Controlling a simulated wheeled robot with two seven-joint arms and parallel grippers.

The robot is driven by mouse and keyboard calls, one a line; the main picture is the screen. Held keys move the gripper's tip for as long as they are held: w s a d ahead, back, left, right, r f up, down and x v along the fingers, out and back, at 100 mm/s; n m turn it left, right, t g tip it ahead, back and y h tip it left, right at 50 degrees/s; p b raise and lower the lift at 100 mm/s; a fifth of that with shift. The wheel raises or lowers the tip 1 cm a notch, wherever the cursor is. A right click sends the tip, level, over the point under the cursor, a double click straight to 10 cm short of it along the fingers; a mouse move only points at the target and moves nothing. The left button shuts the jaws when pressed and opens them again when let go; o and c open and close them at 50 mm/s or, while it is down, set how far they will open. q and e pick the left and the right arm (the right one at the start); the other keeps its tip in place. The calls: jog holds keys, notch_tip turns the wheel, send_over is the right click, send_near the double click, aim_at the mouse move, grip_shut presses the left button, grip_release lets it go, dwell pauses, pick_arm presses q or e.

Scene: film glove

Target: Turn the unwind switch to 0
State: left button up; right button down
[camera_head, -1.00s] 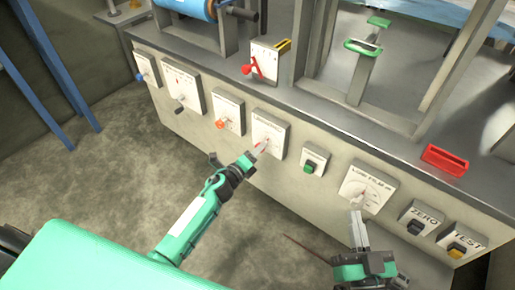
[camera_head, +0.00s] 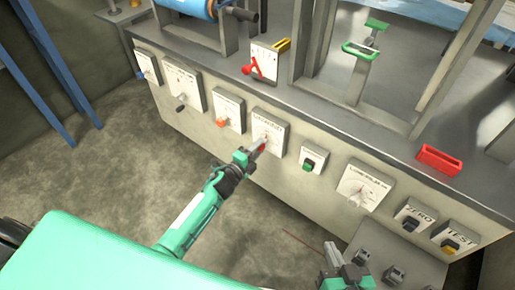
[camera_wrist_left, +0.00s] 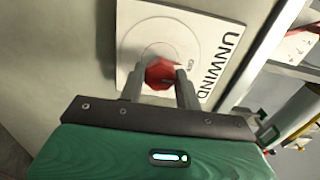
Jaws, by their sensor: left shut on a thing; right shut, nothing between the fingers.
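The unwind switch is a white plate (camera_head: 269,128) on the machine's front panel, with a red knob (camera_wrist_left: 162,73) at its middle. In the left wrist view the plate carries the word UNWIND along its right side, and a dial ring surrounds the knob. My left gripper (camera_head: 260,146) is at the plate, its two fingers on either side of the red knob and shut on it. The fingers partly hide the knob and the ring. My right gripper (camera_head: 331,246) is shut and empty, low in front of the panel, below the load dial plate.
Left of the unwind switch is a plate with an orange knob (camera_head: 221,122). Right of it is a green button (camera_head: 309,166), then the load dial (camera_head: 364,187), ZERO (camera_head: 415,215) and TEST (camera_head: 456,240) boxes. A red tray (camera_head: 440,160) lies on the ledge.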

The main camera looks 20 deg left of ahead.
pick_arm(q)
jog(key=o, duration=1)
jog(key=shift+c, duration=0.2)
jog(key=p+v, duration=0.1)
jog(key=v, duration=1.3)
pick_arm(e)
jog(key=shift+s+d+f+g+h, duration=0.15)
jog(key=shift+d+g+h, duration=0.2)
jog(key=shift+d+g, duration=0.25)
jog(key=shift+w+d+f+g+h, duration=0.15)
jog(key=shift+d+g+h, duration=0.25)
jog(key=shift+d, duration=0.25)
pick_arm(q)
jog(key=shift+w, duration=0.1)
pick_arm(e)
jog(key=shift+s, duration=0.1)
